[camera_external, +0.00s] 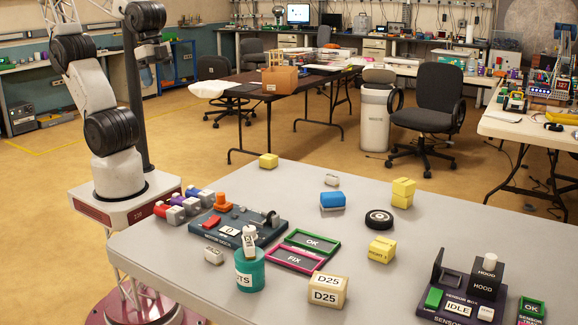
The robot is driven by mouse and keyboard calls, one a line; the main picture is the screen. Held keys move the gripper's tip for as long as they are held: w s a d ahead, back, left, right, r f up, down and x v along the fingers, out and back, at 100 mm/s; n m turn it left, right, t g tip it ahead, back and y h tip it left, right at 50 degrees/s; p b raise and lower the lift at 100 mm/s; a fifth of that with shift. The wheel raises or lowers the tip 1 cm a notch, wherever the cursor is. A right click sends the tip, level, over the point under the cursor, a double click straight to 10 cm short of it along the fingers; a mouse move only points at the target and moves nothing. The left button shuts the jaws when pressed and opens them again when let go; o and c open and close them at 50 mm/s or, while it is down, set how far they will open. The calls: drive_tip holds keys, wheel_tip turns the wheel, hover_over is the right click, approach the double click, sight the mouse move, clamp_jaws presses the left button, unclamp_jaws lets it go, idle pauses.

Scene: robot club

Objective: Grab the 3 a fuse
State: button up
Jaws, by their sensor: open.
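No label reading 3 A is legible, so I cannot tell which piece is the 3 A fuse. Small candidates include a pale block (213,255) lying in front of the dark teal board and a small pale piece (332,181) near the table's far edge. A white labelled piece (249,241) stands in a teal cup (250,272); its text is too small to read. My gripper (158,60) is at the upper left, high above and behind the table's left end. It is open and holds nothing visible, far from all these pieces.
A dark teal board (240,232), green OK tray (312,242), pink FIX tray (293,259), D25 block (327,291), black wheel (379,219), blue block (332,201) and several yellow blocks (382,249) share the grey table (480,222). A dark sensor box (462,296) stands right.

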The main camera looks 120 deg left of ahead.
drive_tip(key=w+a+m, duration=0.2)
drive_tip(key=w+m, duration=0.1)
drive_tip(key=w, duration=0.4)
drive_tip(key=w+a+m, duration=0.2)
drive_tip(key=w+a, duration=0.1)
drive_tip(key=w, duration=0.4)
drive_tip(key=m+g, duration=0.3)
drive_tip(key=m, duration=1)
hover_over(332, 176)
drive_tip(key=f, duration=2.4)
drive_tip(key=shift+d+f, duration=0.25)
drive_tip(key=shift+f, duration=0.15)
drive_tip(key=shift+w+a+f+m, duration=0.1)
drive_tip(key=shift+a+f+m, duration=0.15)
drive_tip(key=shift+f+m, duration=0.1)
drive_tip(key=shift+f, duration=1.3)
